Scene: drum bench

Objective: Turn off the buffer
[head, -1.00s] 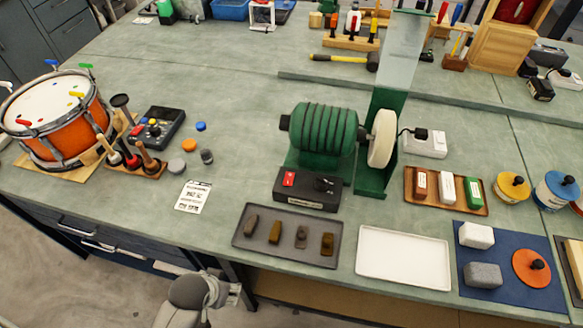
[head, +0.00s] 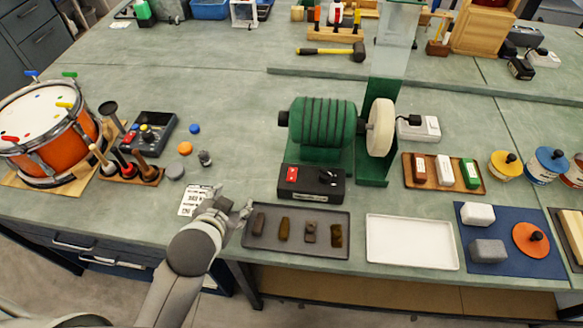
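The green buffer (head: 322,122) stands at the middle of the bench, with a pale buffing wheel (head: 381,127) on its right side. Its black switch box (head: 312,184) sits in front of it, with a red switch (head: 292,174) at the left and a dark knob or lever (head: 327,177) at the right. One gripper, on an arm rising from the bottom left, my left gripper (head: 242,211), is over the bench edge, left of and a little in front of the switch box, apart from it. Its finger opening is too small to read. My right gripper is out of view.
A dark tray (head: 272,248) with several small pieces lies just right of the gripper. A white card (head: 190,203) lies to its left. A white tray (head: 412,262) and a blue mat (head: 498,258) are further right. A drum (head: 45,130) stands far left.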

